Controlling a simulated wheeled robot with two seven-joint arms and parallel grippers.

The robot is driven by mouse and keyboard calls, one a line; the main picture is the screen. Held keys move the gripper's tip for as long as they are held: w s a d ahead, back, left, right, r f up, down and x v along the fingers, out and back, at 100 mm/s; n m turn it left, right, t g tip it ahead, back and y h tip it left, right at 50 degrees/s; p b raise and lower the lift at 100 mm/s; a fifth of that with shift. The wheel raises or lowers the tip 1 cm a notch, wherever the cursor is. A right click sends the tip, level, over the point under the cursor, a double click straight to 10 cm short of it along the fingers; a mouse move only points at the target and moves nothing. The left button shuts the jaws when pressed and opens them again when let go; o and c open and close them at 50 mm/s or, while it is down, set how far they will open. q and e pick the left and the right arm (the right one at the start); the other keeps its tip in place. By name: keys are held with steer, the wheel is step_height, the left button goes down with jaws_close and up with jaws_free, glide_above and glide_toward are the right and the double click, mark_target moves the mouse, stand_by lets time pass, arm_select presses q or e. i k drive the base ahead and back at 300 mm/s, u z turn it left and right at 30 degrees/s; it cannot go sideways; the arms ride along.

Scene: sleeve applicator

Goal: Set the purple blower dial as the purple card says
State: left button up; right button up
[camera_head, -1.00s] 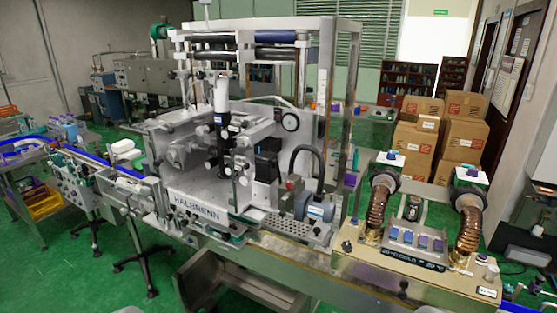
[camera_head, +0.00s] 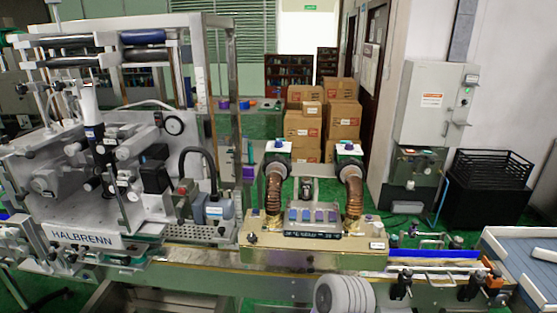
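The blower unit (camera_head: 315,250) is a tan box with two copper-coloured ribbed hoses, standing right of the HALBRENN machine. A row of small blue-purple squares (camera_head: 306,215) lies on its sloped front panel, above a dark strip with white lettering too small to read. Each hose top carries a white plate with a bluish knob, one on the left (camera_head: 277,144) and one on the right (camera_head: 349,146). I cannot tell which part is the purple dial, nor its setting. I cannot make out a purple card. Neither of my grippers is in view.
The HALBRENN machine (camera_head: 85,238) fills the left. Cardboard boxes (camera_head: 342,122) are stacked behind the blower unit. A grey cabinet (camera_head: 431,104) and a black crate (camera_head: 489,177) stand at the right.

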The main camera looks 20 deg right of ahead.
mark_target(349, 146)
steer(key=z, duration=1.3)
